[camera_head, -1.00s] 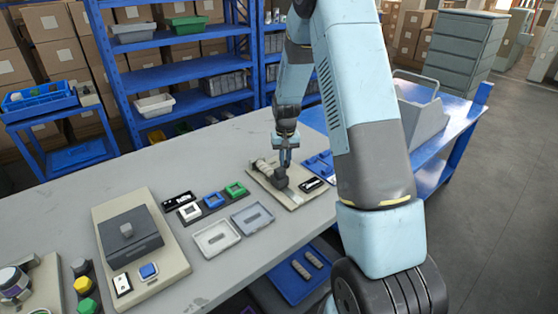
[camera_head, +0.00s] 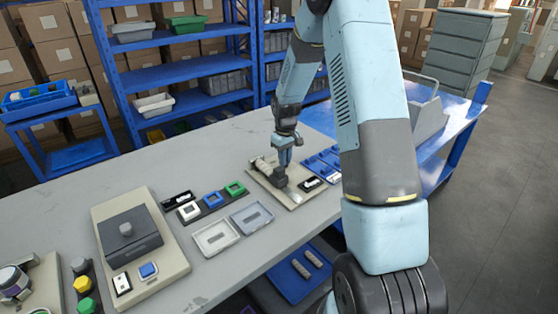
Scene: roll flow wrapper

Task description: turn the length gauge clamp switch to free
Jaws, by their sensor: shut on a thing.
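My gripper (camera_head: 283,164) points down over the beige plate (camera_head: 296,202) at the far right part of the grey bench. Its fingers are shut at a dark piece on the gauge (camera_head: 264,168), a device with a grey cylindrical body on that plate. The fingers hide most of what they hold, and I cannot make out the clamp switch or its setting. A black label or switch plate with a white mark (camera_head: 310,184) lies on the beige plate, to the right of the gripper.
A beige base with a dark box (camera_head: 130,236) stands further left. A blue tray (camera_head: 322,161) lies behind, right of the gripper. The bench's left rear is clear.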

